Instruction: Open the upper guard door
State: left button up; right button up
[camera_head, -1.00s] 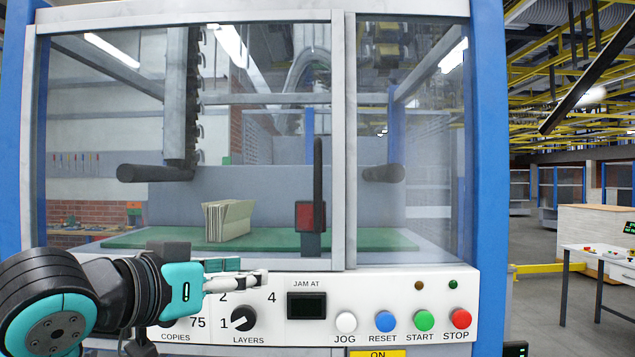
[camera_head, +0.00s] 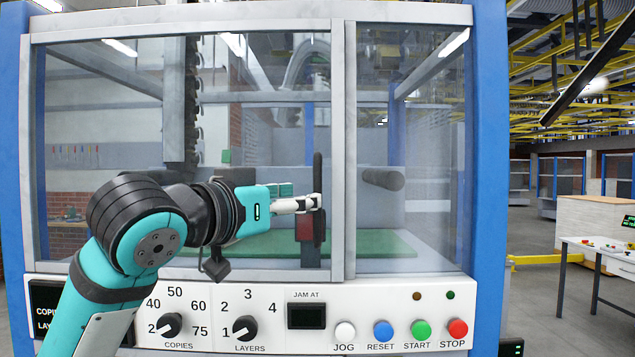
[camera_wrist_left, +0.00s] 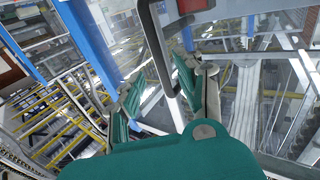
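The upper guard door (camera_head: 100,207) is a clear panel in a pale frame and looks shut. Its dark upright bar handle (camera_head: 318,171) is near the door's right edge. My left gripper (camera_head: 312,203) is at the middle of the handle in the head view, its fingertips overlapping the bar. In the left wrist view my left gripper (camera_wrist_left: 158,92) has its two fingers apart, with the handle (camera_wrist_left: 155,45) passing between them. The fingers do not look closed on the bar. My right gripper is not in view.
Below the door is a control panel (camera_head: 190,292) with copies and layers knobs and several coloured buttons. A red block (camera_head: 304,228) shows beside the handle. A blue post (camera_head: 489,170) stands at the right. A white table (camera_head: 590,247) is farther right.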

aim_at(318, 236)
pick_arm(q)
jog(key=p+x, duration=0.2)
jog(key=x, duration=0.4)
jog(key=shift+c, duration=0.4)
grip_shut()
